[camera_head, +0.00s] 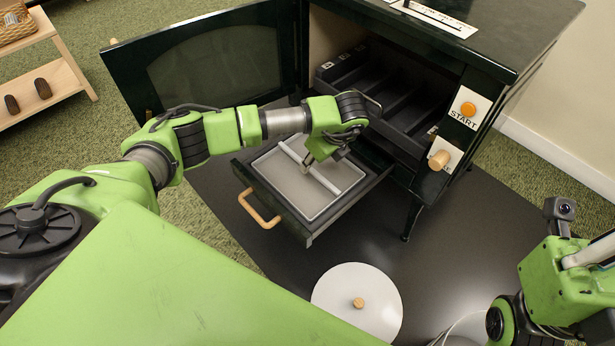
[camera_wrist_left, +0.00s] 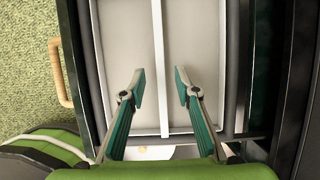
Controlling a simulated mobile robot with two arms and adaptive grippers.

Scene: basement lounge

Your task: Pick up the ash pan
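The ash pan (camera_head: 287,187) is a shallow light grey tray with a pale bar (camera_head: 325,181) across its middle. It lies in the pulled-out dark drawer (camera_head: 313,230) below the stove's opening. My left gripper (camera_head: 309,161) is over the pan, pointing down. In the left wrist view, my left gripper (camera_wrist_left: 160,84) has its two fingers apart, one on each side of the bar (camera_wrist_left: 158,45), with the pan (camera_wrist_left: 200,40) beneath. Both fingers look clear of the bar; their exact height is hard to tell. My right arm shows at lower right, but its gripper is outside the picture.
The dark stove (camera_head: 490,40) stands behind the drawer, its glass door (camera_head: 215,65) swung open left. A wooden drawer handle (camera_head: 258,209) sticks out in front. A round white lid (camera_head: 345,290) with a wooden knob lies on the dark floor plate (camera_head: 455,240), which has bare space right of the drawer.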

